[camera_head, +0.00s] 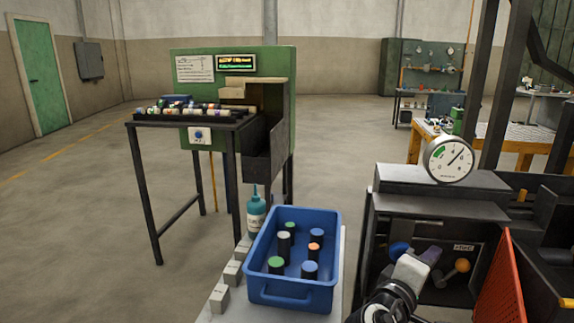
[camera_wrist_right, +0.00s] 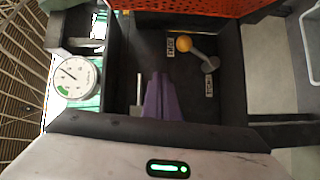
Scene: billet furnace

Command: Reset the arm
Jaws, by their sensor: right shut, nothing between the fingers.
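My right gripper (camera_head: 434,254) has purple fingers and sits in front of the dark recess of the machine (camera_head: 388,206) at the right. In the right wrist view the fingers of my right gripper (camera_wrist_right: 158,98) are shut together with nothing between them. A lever with an orange knob (camera_head: 462,265) is to the right of the fingers in the head view, apart from them. The orange knob also shows in the right wrist view (camera_wrist_right: 184,45). A blue knob (camera_head: 399,248) is just left of my gripper, partly hidden by it. My left gripper is in neither view.
A round gauge (camera_head: 447,160) stands on top of the machine. A red perforated panel (camera_head: 501,283) is at its right. A blue bin (camera_head: 318,229) with several dark cylinders stands left of my arm, beside a teal bottle (camera_head: 256,212). A green-backed rack (camera_head: 183,119) is behind.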

